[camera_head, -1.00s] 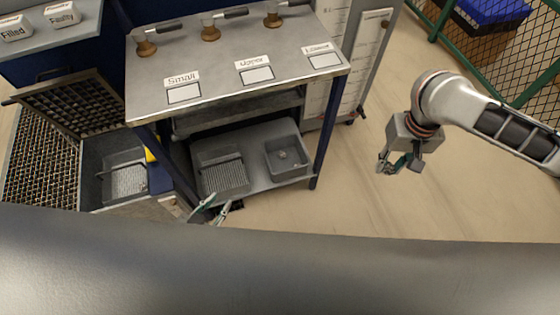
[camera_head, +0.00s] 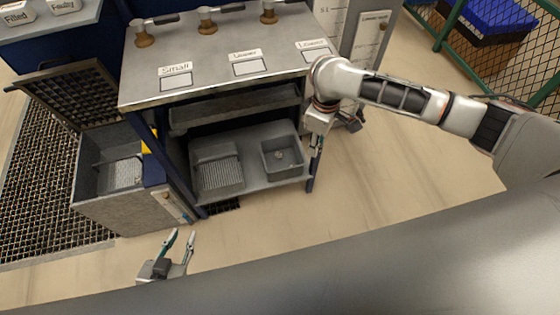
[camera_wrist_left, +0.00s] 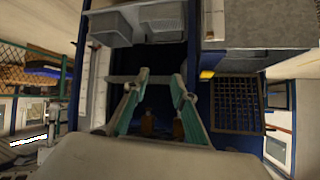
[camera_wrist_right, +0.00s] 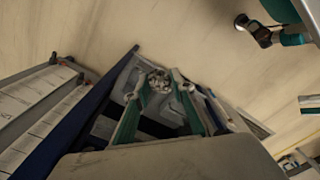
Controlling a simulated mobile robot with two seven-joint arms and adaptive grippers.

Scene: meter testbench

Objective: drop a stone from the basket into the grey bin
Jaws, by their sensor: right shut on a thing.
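My right gripper (camera_head: 317,143) is beside the bench's right front leg, right of the lower shelf. In the right wrist view it is shut on a pale grey, rough stone (camera_wrist_right: 159,80) at its fingertips. My left gripper (camera_head: 181,237) is open and empty over the floor in front of the bench; its spread fingers also show in the left wrist view (camera_wrist_left: 158,82). A square grey bin (camera_head: 268,165) stands on the lower shelf with a small thing in it. A ribbed grey container (camera_head: 216,170) stands left of it; I cannot tell which is the basket.
The bench top (camera_head: 215,60) overhangs the lower shelf and carries several handled valves (camera_head: 207,20). A larger grey box (camera_head: 120,208) with a raised lattice lid (camera_head: 70,95) stands at left. A green mesh fence (camera_head: 500,55) is at upper right. The floor at right is clear.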

